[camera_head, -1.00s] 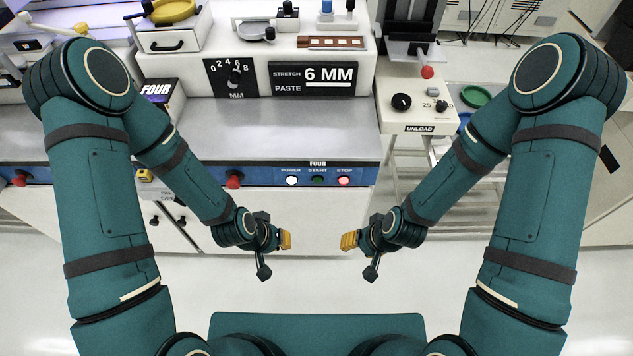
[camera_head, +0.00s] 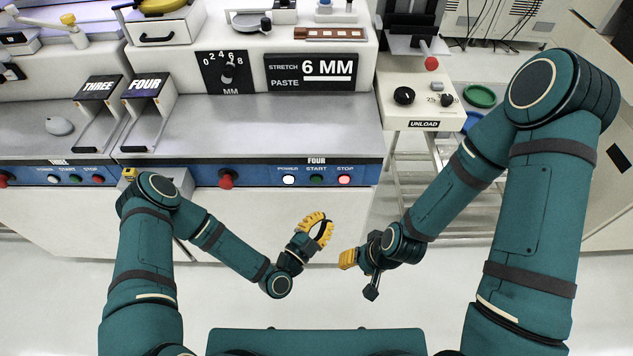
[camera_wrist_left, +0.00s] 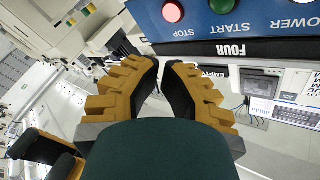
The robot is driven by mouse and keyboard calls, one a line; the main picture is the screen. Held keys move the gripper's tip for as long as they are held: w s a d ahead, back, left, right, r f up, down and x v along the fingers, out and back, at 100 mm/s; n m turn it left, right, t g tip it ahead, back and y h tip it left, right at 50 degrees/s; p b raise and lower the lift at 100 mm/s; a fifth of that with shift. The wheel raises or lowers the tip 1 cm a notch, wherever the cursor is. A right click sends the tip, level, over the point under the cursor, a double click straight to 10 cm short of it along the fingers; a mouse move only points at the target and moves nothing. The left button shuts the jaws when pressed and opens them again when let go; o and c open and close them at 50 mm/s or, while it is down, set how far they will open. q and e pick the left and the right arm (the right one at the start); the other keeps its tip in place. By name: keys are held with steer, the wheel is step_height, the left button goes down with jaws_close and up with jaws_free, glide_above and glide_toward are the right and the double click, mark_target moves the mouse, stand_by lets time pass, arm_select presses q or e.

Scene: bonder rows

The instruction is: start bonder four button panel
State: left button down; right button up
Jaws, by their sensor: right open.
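The panel of bonder four is a blue strip with a white power button (camera_head: 289,180), a green start button (camera_head: 316,180) and a red stop button (camera_head: 344,180) under the word FOUR. In the left wrist view the start button (camera_wrist_left: 227,18), stop button (camera_wrist_left: 172,12) and FOUR label (camera_wrist_left: 231,50) lie beyond my fingers, at the upper right. My left gripper (camera_head: 324,230) is below the panel, apart from it. Its yellow fingers (camera_wrist_left: 161,62) are empty and their tips look close together. My right gripper (camera_head: 347,259) is open and empty, lower and slightly right.
A red knob (camera_head: 227,179) sticks out left of the buttons. The THREE (camera_head: 98,90) and FOUR (camera_head: 146,85) sign stands are on the grey ledge at left. An unload station (camera_head: 423,100) with a red-topped lever stands at right. Open floor lies below.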

mark_target(316, 180)
arm_select(q)
steer(key=shift+w+b, duration=1.15)
steer(key=shift+w, duration=3.3)
steer(key=shift+w, duration=0.15)
steer(key=shift+w+b, duration=0.25)
steer(key=shift+b, duration=0.1)
steer(key=shift+w, duration=0.4)
steer(key=shift+s, duration=0.85)
